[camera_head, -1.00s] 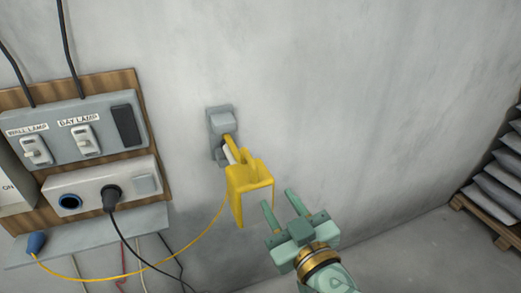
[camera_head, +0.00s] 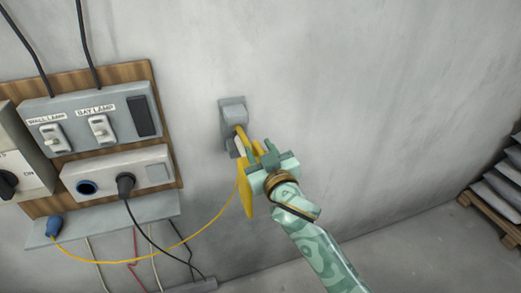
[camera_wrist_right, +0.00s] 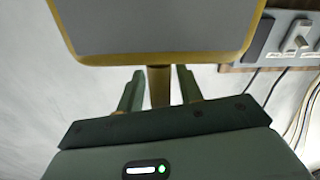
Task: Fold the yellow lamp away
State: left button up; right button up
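The yellow lamp (camera_head: 248,202) hangs out from a grey wall bracket (camera_head: 233,112), its head tilted downward. My right gripper (camera_head: 262,155) is at the lamp and partly covers it in the head view. In the right wrist view the lamp head (camera_wrist_right: 160,57) shows a grey face with a yellow rim, close above the fingers. A yellow bar (camera_wrist_right: 160,88) of the lamp stands between the two open fingers, with a small gap visible on each side. My left gripper is not in view.
Left on the wall, a wooden board (camera_head: 165,150) carries a switch box (camera_head: 95,118) and a socket box (camera_head: 118,172). The lamp's yellow cable (camera_head: 190,240) runs to a blue plug (camera_head: 54,227) on a grey shelf. Sacks on a pallet (camera_head: 495,212) stand far right.

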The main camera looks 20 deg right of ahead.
grip_shut()
jog(key=shift+d, duration=0.1)
